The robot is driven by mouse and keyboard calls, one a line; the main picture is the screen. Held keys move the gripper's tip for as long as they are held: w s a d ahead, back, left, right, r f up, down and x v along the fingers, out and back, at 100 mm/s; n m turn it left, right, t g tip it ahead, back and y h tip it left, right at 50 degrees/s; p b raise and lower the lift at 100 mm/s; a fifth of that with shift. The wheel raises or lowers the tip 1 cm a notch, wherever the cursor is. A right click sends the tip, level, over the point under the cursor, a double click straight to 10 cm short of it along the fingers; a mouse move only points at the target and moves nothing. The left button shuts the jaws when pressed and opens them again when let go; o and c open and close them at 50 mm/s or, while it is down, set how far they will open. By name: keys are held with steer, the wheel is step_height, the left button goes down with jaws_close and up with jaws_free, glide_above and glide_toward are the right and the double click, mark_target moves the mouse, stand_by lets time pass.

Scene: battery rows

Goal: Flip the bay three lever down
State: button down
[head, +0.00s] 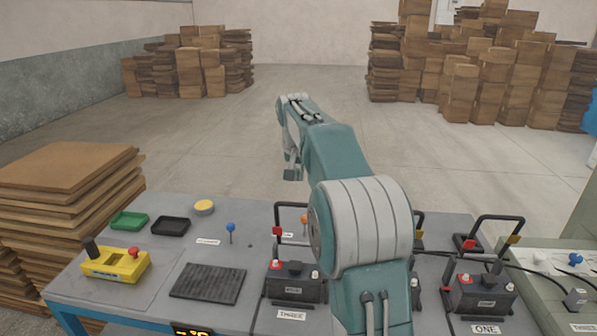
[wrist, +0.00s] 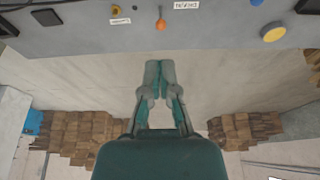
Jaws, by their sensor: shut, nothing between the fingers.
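The battery bay labelled THREE (head: 291,316) is at the front middle of the bench in the head view. Behind its dark battery (head: 296,284) stands an upright black U-shaped handle (head: 277,212) with a red block at its left side; my arm covers its right part. It is unclear whether this handle is the named lever. A small orange-knobbed lever (head: 304,219) stands behind it, also seen in the wrist view (wrist: 160,24). A blue-knobbed lever (head: 231,228) stands left. My gripper (head: 292,175) is shut and empty, raised beyond the bench; it shows in the wrist view (wrist: 159,65).
Bay ONE (head: 485,329) has a similar handle at right. My arm hides the middle bay. A yellow device (head: 115,265), green tray (head: 129,221), black tray (head: 170,226), dark mat (head: 208,282) and yellow disc (head: 204,207) occupy the left. Stacked boards (head: 65,190) stand beside the bench.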

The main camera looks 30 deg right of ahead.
steer(key=f, duration=0.1)
steer(key=s+f, duration=0.1)
steer(key=f, duration=0.1)
steer(key=s+a+f, duration=0.1)
steer(key=f, duration=0.1)
steer(key=shift+f, duration=0.25)
steer(key=shift+d, duration=0.15)
stand_by(0.3)
